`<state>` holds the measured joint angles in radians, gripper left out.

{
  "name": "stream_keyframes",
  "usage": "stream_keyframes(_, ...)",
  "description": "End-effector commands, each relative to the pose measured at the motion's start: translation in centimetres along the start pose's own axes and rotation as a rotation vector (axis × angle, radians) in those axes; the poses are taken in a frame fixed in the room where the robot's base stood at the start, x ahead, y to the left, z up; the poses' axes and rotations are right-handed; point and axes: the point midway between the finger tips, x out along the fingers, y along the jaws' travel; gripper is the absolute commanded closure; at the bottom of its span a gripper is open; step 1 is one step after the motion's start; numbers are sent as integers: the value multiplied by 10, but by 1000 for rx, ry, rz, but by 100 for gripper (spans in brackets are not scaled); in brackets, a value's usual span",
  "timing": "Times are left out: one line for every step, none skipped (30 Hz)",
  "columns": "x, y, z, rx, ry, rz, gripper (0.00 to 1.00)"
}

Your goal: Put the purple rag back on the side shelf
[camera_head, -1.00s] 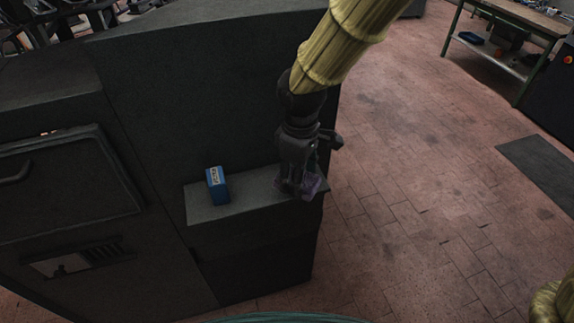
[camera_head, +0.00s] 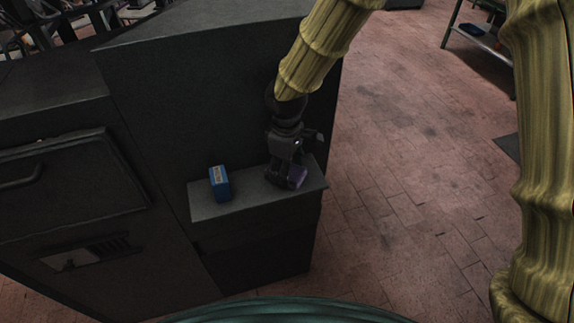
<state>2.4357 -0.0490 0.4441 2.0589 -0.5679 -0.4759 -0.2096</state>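The purple rag (camera_head: 297,175) shows as a small bunched patch at my gripper's fingers, over the right part of the side shelf (camera_head: 235,204). The side shelf is a grey ledge on the front of the dark machine. My gripper (camera_head: 283,183) points down at the shelf, with its fingers around the rag, and seems closed on it. The fingers hide part of the rag. I cannot tell whether the rag touches the shelf top.
A blue box (camera_head: 219,184) with a pale label stands on the left part of the shelf. The dark machine (camera_head: 200,90) rises behind the shelf. Open tiled floor (camera_head: 400,170) lies to the right, with a workbench (camera_head: 480,45) at the top right.

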Motion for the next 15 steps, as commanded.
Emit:
stream_keyframes(2, -1, 1, 0, -2, -2, 64)
stream_keyframes(2, -1, 1, 0, -2, -2, 64)
stream_keyframes(2, -1, 1, 0, -2, -2, 64)
stream_keyframes(2, -1, 1, 0, -2, -3, 64)
stream_keyframes(3, -1, 1, 0, -2, -3, 36)
stream_keyframes(3, -1, 1, 0, -2, -3, 29)
stream_keyframes(2, -1, 1, 0, -2, -3, 24)
stream_keyframes(2, -1, 1, 0, -2, -3, 20)
stream_keyframes(2, -1, 1, 0, -2, -3, 20)
stream_keyframes(2, -1, 1, 0, -2, -2, 20)
stream_keyframes(2, -1, 1, 0, -2, -2, 20)
stream_keyframes(2, -1, 1, 0, -2, -2, 20)
stream_keyframes(2, -1, 1, 0, -2, -2, 20)
stream_keyframes(2, -1, 1, 0, -1, -2, 20)
stream_keyframes(2, -1, 1, 0, -1, -2, 20)
